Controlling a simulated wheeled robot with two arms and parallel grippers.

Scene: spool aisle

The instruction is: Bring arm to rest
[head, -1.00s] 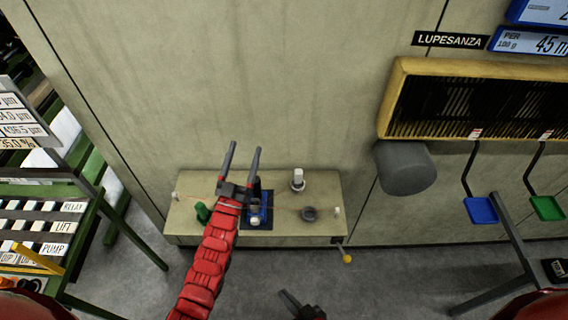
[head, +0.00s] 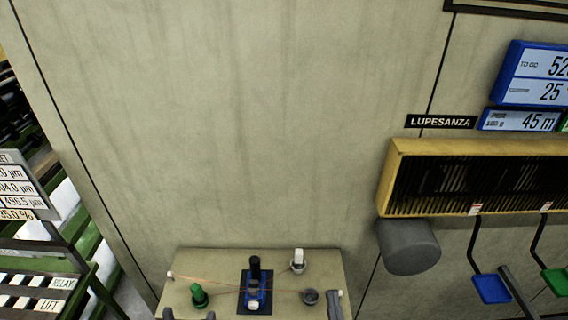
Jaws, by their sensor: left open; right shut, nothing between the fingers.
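My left gripper (head: 189,315) shows only as two grey fingertips at the bottom edge of the head view, spread apart with nothing between them. They are in front of the shelf's left part. My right gripper (head: 335,304) shows as a narrow grey upright tip at the bottom edge, in front of the shelf's right end. It is shut and empty. The rest of both arms lies below the picture.
A pale shelf (head: 215,262) against the wall holds a green knob (head: 198,295), a blue device with a black handle (head: 255,285), a white-topped post (head: 298,260) and a dark round piece (head: 309,297). A grey cylinder (head: 410,247) juts out below a yellow-framed grille (head: 395,170). The wall above the shelf is clear.

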